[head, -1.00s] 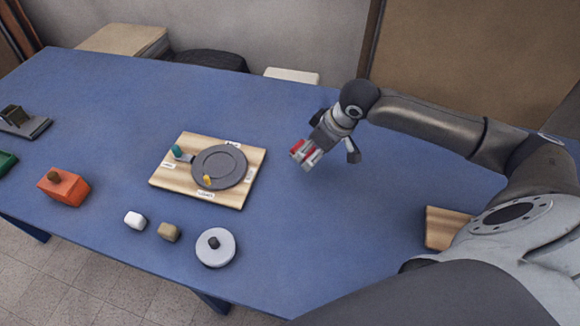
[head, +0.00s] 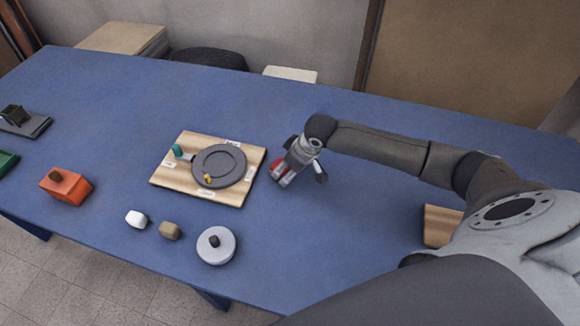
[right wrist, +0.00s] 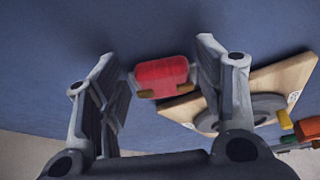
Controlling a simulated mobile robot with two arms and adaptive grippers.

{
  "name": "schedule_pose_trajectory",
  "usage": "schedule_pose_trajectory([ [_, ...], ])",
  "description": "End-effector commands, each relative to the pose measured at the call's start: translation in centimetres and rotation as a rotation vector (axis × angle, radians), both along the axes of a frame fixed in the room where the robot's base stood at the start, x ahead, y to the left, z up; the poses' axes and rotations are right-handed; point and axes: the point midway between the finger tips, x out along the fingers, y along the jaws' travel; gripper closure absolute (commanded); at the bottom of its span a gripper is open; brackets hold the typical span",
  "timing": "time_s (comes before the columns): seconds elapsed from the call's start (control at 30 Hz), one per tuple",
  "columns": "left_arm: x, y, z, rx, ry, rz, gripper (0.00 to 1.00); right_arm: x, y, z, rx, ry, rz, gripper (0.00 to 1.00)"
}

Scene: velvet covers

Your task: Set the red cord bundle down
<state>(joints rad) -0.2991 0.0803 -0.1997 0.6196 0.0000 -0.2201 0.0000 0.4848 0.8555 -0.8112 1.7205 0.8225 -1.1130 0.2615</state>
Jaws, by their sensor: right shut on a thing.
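The red cord bundle (head: 279,168) is between the fingers of my right gripper (head: 284,173), just right of the wooden board (head: 226,196). In the right wrist view the bundle (right wrist: 162,74) sits between the two fingertips of the gripper (right wrist: 160,82), with small brown parts at its lower edge. The right gripper is shut on it. The head view does not show clearly whether the bundle touches the blue table (head: 330,230). My left gripper is not in view.
The board carries a grey round plate (head: 222,168), a teal piece (head: 178,150), a yellow piece (head: 208,178) and small labels. An orange block (head: 66,187), a white block (head: 136,218), a tan block (head: 170,230) and a pale disc (head: 216,256) stand left and front.

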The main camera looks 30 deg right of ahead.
Motion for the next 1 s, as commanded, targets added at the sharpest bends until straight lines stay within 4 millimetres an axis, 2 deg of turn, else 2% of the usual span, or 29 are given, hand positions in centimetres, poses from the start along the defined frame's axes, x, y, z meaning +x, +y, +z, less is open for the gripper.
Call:
schedule_pose_trajectory([
  [0.13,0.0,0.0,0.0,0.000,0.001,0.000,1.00,0.0,0.0,-0.2,0.000,0.001,-0.001,0.55],
  [0.17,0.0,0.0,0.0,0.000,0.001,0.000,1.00,0.0,0.0,-0.2,0.000,0.000,0.000,0.36],
  [0.3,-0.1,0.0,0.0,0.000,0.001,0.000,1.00,0.0,0.0,-0.2,0.000,0.000,0.000,0.18],
  [0.73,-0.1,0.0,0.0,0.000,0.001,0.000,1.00,-0.1,-0.1,0.4,0.000,-0.001,0.000,0.17],
  [0.87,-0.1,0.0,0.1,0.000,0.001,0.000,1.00,-0.7,-0.4,2.1,0.000,-0.002,0.001,0.17],
  [1.0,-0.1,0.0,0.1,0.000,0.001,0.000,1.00,-1.7,-0.9,4.8,-0.002,-0.004,0.000,0.17],
])
